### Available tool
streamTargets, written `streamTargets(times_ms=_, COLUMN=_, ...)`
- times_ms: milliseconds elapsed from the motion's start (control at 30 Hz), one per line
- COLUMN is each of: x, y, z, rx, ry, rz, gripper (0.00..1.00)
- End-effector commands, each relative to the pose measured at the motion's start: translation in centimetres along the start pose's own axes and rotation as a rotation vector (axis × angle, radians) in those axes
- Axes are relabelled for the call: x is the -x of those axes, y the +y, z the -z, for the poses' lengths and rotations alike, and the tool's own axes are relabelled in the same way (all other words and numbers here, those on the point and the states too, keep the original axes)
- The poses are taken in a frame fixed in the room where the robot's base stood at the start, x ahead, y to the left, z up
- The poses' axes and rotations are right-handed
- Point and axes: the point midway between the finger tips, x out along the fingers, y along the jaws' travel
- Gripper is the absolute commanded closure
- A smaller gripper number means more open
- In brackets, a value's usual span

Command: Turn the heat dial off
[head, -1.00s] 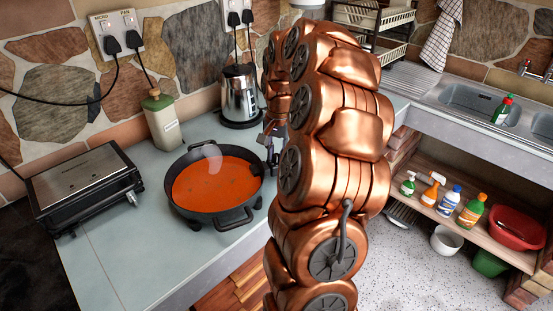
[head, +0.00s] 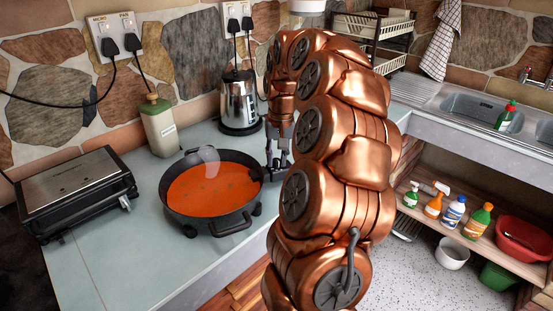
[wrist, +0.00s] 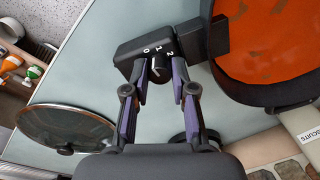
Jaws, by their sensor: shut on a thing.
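The heat dial (wrist: 160,70) is a small dark knob on a black control box (wrist: 127,53) marked 0, 1 and 2, at the edge of the electric pan. My gripper (wrist: 160,78) is shut on the dial, one finger on each side of it. The dial's pointer is too small to read surely. The pan (head: 178,212) is black, round and full of orange soup; its edge also shows at right in the wrist view (wrist: 252,92). In the head view my gripper (head: 278,170) is just right of the pan, and the dial cannot be made out.
A glass lid (wrist: 35,125) lies on the counter in the wrist view. A grill (head: 78,190) stands left of the pan, with a green-capped canister (head: 160,128) and a steel kettle (head: 238,98) behind. The front counter (head: 110,268) is clear.

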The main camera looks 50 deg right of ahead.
Motion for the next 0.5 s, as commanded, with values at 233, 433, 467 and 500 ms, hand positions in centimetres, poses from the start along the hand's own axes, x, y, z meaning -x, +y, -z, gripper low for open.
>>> streamTargets(times_ms=233, x=0.04, y=0.01, z=-0.01, rx=0.000, ry=0.000, rz=0.000, gripper=1.00)
streamTargets(times_ms=433, x=0.02, y=0.02, z=0.00, rx=-0.001, ry=0.000, rz=0.000, gripper=0.60)
streamTargets(times_ms=467, x=0.02, y=0.02, z=0.00, rx=-0.001, ry=0.000, rz=0.000, gripper=0.57)
streamTargets(times_ms=500, x=0.02, y=0.02, z=0.00, rx=-0.001, ry=0.000, rz=0.000, gripper=0.53)
